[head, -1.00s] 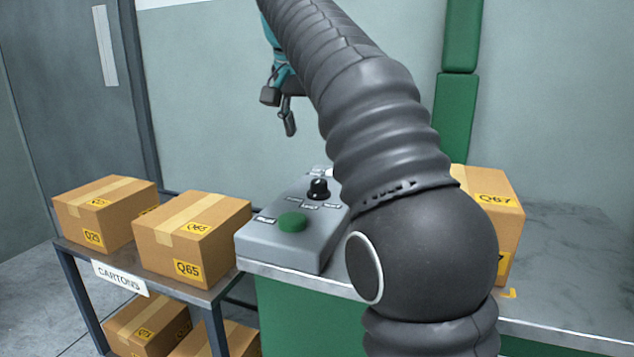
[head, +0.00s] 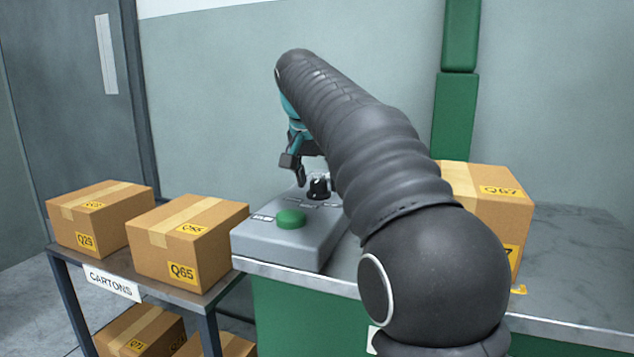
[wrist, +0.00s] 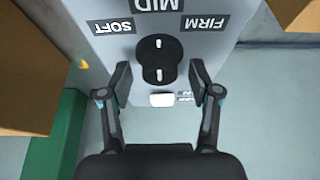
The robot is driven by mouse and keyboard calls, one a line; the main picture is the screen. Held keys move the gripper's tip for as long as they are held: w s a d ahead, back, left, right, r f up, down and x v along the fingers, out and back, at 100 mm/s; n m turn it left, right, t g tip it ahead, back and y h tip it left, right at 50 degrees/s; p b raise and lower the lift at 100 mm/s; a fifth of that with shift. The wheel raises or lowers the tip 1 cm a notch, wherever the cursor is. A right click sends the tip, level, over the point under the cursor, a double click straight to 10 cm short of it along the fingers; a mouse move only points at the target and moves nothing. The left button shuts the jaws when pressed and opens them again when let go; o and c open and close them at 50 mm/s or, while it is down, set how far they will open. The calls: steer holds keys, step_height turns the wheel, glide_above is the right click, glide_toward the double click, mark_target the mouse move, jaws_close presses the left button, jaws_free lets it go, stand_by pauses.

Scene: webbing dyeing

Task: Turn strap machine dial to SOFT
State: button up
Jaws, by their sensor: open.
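The strap machine's grey control box (head: 310,245) stands on the counter's left end in the head view. Its black dial (head: 318,186) is near the back, behind a green button (head: 290,219). In the wrist view the dial (wrist: 158,60) shows white marks on its top, the upper one toward the MID label (wrist: 157,4). The SOFT label (wrist: 113,27) is left and the FIRM label (wrist: 206,23) right. My gripper (wrist: 160,82) is open, with one finger on each side of the dial's lower part, apart from it. In the head view my gripper (head: 299,172) hangs just above the dial's left.
A carton marked Q67 (head: 490,215) stands on the counter right of the control box, partly behind my arm. A carton rack (head: 112,283) at left carries cartons Q29 (head: 97,222) and Q65 (head: 188,245). The counter's right part (head: 580,260) is clear.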

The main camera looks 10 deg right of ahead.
steer(key=c, duration=1.1)
steer(key=shift+c, duration=0.2)
steer(key=shift+n, duration=0.3)
steer(key=n+y+p, duration=0.1)
steer(key=n, duration=0.1)
steer(key=n+p, duration=0.2)
steer(key=shift+s+d+r+t+y, duration=0.1)
steer(key=shift+d+r+t+y, duration=0.05)
steer(key=shift+t+y, duration=0.25)
steer(key=shift+n+y+p, duration=0.7)
steer(key=shift+n+p, duration=0.7)
steer(key=shift+n, duration=0.7)
steer(key=shift+f, duration=0.2)
